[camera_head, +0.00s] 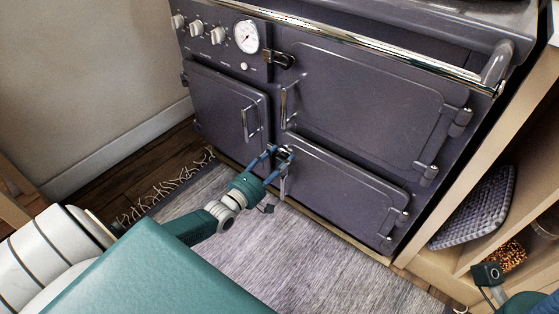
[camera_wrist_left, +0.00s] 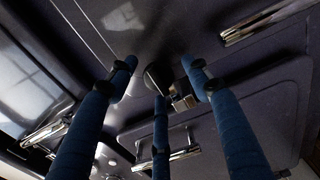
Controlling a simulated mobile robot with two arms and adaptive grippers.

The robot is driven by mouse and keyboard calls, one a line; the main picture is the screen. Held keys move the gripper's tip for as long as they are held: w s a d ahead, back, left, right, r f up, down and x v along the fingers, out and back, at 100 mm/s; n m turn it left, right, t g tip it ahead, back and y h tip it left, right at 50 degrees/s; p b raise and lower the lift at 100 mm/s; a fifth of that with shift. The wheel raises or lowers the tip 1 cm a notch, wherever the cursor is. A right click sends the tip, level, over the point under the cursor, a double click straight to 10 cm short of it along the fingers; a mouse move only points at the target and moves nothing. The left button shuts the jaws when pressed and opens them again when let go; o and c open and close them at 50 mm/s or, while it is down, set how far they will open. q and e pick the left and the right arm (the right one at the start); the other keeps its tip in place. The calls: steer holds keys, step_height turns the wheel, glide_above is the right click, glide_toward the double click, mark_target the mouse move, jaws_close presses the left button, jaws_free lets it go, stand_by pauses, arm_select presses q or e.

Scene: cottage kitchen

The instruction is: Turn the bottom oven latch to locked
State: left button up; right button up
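The bottom oven door (camera_head: 335,190) is dark grey and looks closed, at the lower middle of the range. Its latch (camera_head: 286,154) is at the door's upper left corner, partly hidden by my fingers. In the left wrist view the latch (camera_wrist_left: 181,97) shows as a small metal and black piece beside a dark round knob. My left gripper (camera_head: 277,151) is open, with its blue fingers spread around the latch. I cannot tell whether they touch it. Part of my right gripper (camera_head: 545,301) shows at the lower right edge; its fingers are not clear.
The upper oven door (camera_head: 365,100) and the left door (camera_head: 228,105) look closed, with metal handles. A chrome rail (camera_head: 350,40) runs along the range top. A grey rug (camera_head: 270,245) lies in front. A wooden shelf with a checked tray (camera_head: 478,208) stands at right.

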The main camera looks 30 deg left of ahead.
arm_select(q)
steer(key=shift+s, duration=0.1)
steer(key=s, duration=1.1)
steer(key=shift+s+a, duration=0.35)
steer(key=shift+a, duration=0.1)
